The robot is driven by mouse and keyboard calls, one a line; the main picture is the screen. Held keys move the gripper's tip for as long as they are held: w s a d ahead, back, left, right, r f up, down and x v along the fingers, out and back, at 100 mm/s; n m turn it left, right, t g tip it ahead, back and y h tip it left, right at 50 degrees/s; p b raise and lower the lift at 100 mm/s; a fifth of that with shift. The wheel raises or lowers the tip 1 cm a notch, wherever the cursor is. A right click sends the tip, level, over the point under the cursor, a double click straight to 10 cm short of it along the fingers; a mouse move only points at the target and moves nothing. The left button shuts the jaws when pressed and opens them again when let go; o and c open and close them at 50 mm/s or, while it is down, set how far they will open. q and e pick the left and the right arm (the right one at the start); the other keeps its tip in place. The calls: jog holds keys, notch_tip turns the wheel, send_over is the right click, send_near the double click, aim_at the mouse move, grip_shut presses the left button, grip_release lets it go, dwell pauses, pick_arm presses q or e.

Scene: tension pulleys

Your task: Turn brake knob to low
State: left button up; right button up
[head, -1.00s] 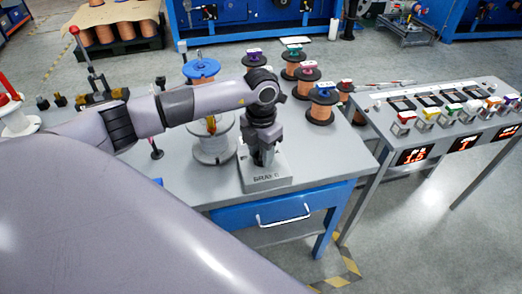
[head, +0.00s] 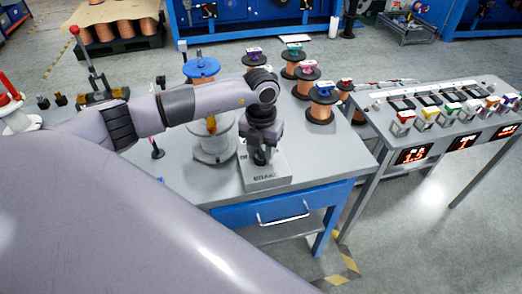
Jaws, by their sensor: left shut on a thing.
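The brake box (head: 267,182) is a grey block with dark lettering on its front face, at the front edge of the workbench. My left gripper (head: 262,158) points down over the top of this box and is shut on the brake knob. The knob is mostly hidden by the fingers, so its pointer setting cannot be read. My right gripper is not in view.
A spool with a blue top (head: 202,70) stands on the workbench (head: 330,160) left of the box. Several copper spools (head: 321,104) stand behind. A side table (head: 372,128) with displays and coloured pieces is at the right.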

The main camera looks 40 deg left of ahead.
aim_at(261, 152)
pick_arm(q)
jog(key=shift+r, duration=0.1)
jog(key=o, duration=1)
jog(key=shift+o, duration=0.2)
notch_tip(261, 152, up, 7)
jog(key=shift+r, duration=0.1)
